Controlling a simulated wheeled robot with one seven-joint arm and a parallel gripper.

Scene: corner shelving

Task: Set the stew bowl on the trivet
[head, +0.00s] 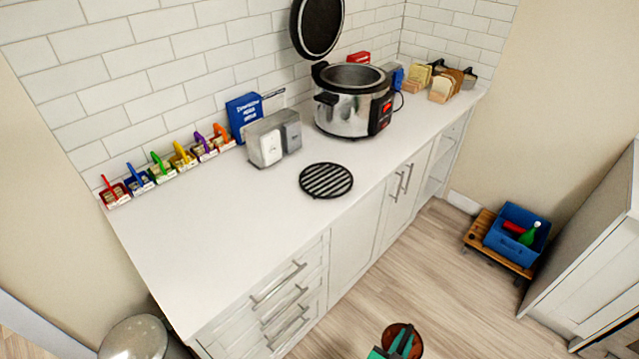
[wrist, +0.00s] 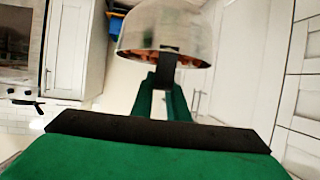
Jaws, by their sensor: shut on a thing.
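The stew bowl (head: 413,331), round with reddish-brown contents, is at the bottom edge of the head view, over the floor in front of the counter. My gripper (head: 399,345), with green fingers, is shut on its near side. In the wrist view the bowl (wrist: 165,28) is metallic, and my gripper (wrist: 164,82) grips its rim; the picture appears upside down. The trivet (head: 326,180), a round black slatted grid, lies bare on the white counter, well up and left of the bowl. Part of the bowl is hidden by the fingers.
The white counter (head: 215,225) is clear left of and in front of the trivet. A steel cooker (head: 345,115) with raised lid stands behind it, and a metal dispenser (head: 265,145) behind left. Drawer handles (head: 278,284) stick out at the front. A blue crate (head: 515,230) sits right.

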